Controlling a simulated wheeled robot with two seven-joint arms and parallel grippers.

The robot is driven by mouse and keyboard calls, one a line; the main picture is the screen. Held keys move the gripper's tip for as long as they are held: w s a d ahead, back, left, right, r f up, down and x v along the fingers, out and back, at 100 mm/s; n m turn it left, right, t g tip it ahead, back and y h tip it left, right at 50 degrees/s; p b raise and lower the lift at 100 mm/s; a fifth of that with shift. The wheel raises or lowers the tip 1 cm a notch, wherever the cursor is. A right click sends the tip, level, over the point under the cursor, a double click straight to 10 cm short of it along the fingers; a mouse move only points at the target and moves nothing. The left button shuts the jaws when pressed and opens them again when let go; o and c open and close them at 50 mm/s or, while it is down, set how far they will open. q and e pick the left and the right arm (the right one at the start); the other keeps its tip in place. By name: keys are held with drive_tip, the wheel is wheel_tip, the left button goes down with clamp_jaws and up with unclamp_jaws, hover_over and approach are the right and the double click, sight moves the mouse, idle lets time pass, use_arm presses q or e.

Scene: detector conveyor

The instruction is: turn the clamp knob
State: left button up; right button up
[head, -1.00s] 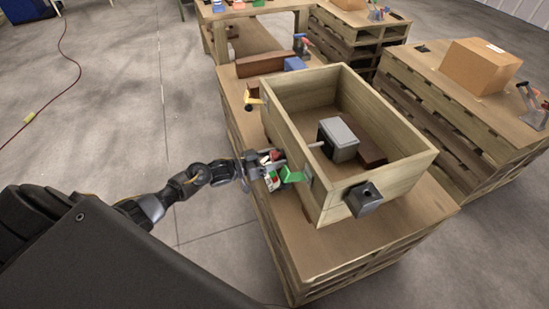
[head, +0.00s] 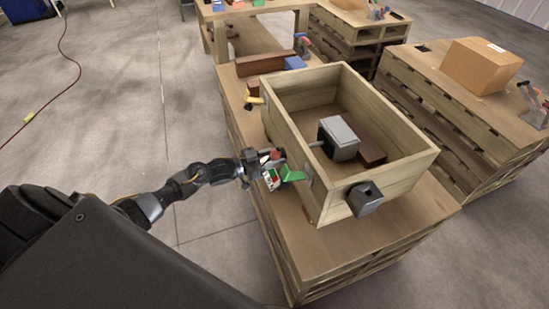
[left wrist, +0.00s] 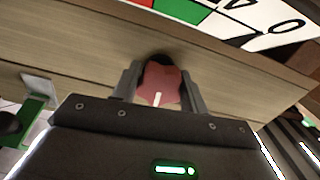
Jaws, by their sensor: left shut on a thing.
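The clamp knob is a red lobed knob (left wrist: 160,84) with a white mark, seen in the left wrist view between my left gripper's fingers. My left gripper (left wrist: 158,90) is shut on it. In the head view my left gripper (head: 274,157) is at the left wall of the wooden crate (head: 292,150), and the knob is mostly hidden by it. A dial plate (head: 270,179) with green, white and red fields lies just below the gripper. It also shows at the top of the left wrist view (left wrist: 262,18), with black digits. My right gripper is not in view.
Inside the crate are a grey box (head: 339,139) and a brown block (head: 371,152). A green piece (head: 292,175) is beside my gripper, and a yellow handle (head: 254,100) is further back. A grey block (head: 364,199) is on the crate's front wall. The pallet top in front is clear.

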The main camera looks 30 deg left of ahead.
use_arm(q)
drive_tip(key=shift+m, duration=0.9)
drive_tip(key=m+b, duration=0.2)
drive_tip(key=m, duration=0.2)
drive_tip(key=shift+m, duration=0.3)
drive_tip(key=m+b, duration=0.1)
drive_tip(key=m, duration=0.3)
drive_tip(key=shift+b, duration=0.35)
drive_tip(key=shift+m+b, duration=0.7)
drive_tip(key=shift+m, duration=1.5)
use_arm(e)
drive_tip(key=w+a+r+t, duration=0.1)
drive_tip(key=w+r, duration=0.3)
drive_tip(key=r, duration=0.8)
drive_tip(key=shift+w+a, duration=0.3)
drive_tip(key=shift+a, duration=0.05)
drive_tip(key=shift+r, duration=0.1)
use_arm(q)
drive_tip(key=o, duration=1)
drive_tip(key=shift+r, duration=0.1)
drive_tip(key=shift+a, duration=0.15)
drive_tip(key=v, duration=1)
drive_tip(key=shift+s+a, duration=0.15)
drive_tip(key=shift+s, duration=0.15)
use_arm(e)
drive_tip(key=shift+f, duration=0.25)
